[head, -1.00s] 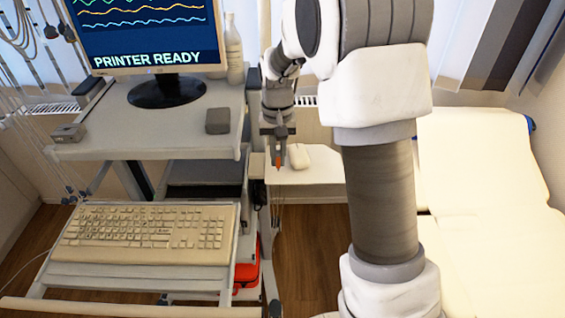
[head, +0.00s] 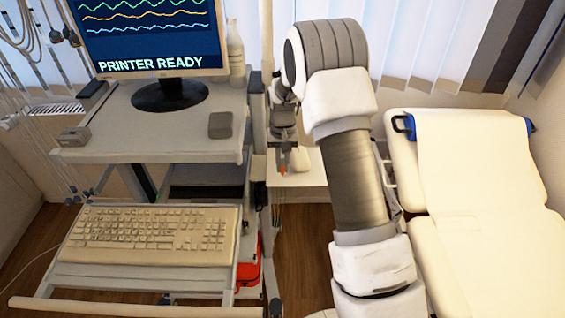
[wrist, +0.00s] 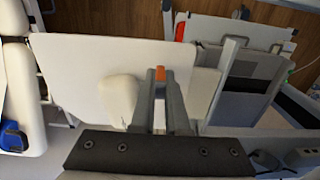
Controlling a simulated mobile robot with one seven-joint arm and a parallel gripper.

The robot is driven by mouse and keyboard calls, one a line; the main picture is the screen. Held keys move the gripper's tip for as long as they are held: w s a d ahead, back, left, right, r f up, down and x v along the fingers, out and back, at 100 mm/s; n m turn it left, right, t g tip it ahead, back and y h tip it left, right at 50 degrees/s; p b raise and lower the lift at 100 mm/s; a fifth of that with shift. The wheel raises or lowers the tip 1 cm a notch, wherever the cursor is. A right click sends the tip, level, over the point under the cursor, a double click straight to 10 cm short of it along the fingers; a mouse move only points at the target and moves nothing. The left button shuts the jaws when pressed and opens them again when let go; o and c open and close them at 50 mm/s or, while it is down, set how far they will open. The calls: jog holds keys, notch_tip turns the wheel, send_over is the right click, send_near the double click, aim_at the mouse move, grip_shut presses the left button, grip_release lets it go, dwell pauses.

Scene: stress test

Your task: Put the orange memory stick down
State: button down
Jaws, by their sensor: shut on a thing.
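The orange memory stick (head: 282,169) is between my gripper's fingertips, small and pointing down in the head view. It also shows as an orange tip in the wrist view (wrist: 160,74). My gripper (wrist: 160,88) is shut on it. In the wrist view this object (wrist: 120,96) lies on the white tabletop (wrist: 80,70), just left of the fingers. I cannot tell whether the stick touches the tabletop.
A cart with a monitor (head: 150,35), a keyboard (head: 150,228) and a dark grey block (head: 220,125) stands left of my gripper. An examination couch (head: 470,190) stands at the right. The tabletop's left part in the wrist view is bare.

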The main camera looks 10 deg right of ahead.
jog(key=shift+f+b, duration=0.55)
jog(key=shift+f, duration=0.05)
jog(key=c, duration=0.9)
grip_release()
jog(key=shift+r, duration=0.15)
